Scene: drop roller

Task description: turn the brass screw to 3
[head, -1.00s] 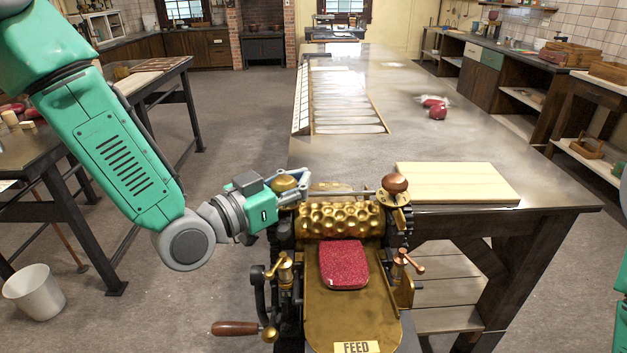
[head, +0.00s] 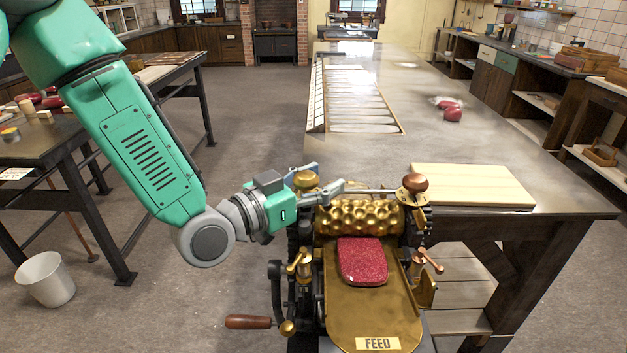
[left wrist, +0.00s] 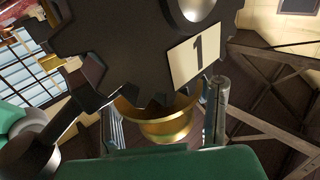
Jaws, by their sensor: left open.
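The roller machine has a dimpled brass roller (head: 358,218) above a brass feed bed (head: 350,318). A brass screw knob (head: 306,181) sits at its top left. My left gripper (head: 328,178) is open, with its fingers at this knob. In the left wrist view a round brass piece (left wrist: 165,122) lies between the two finger ends; I cannot tell whether they touch it. A dark toothed wheel (left wrist: 130,45) with a plate reading 1 (left wrist: 197,49) stands in front of it. A second knob, brown-topped (head: 415,184), is at the machine's top right. My right gripper is out of view.
A red sugary slab (head: 362,262) lies on the feed bed. A crank with a wooden handle (head: 248,322) sticks out at lower left. A pale board (head: 470,186) lies on the long table (head: 480,130) behind. A white bucket (head: 45,280) stands on the floor at left.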

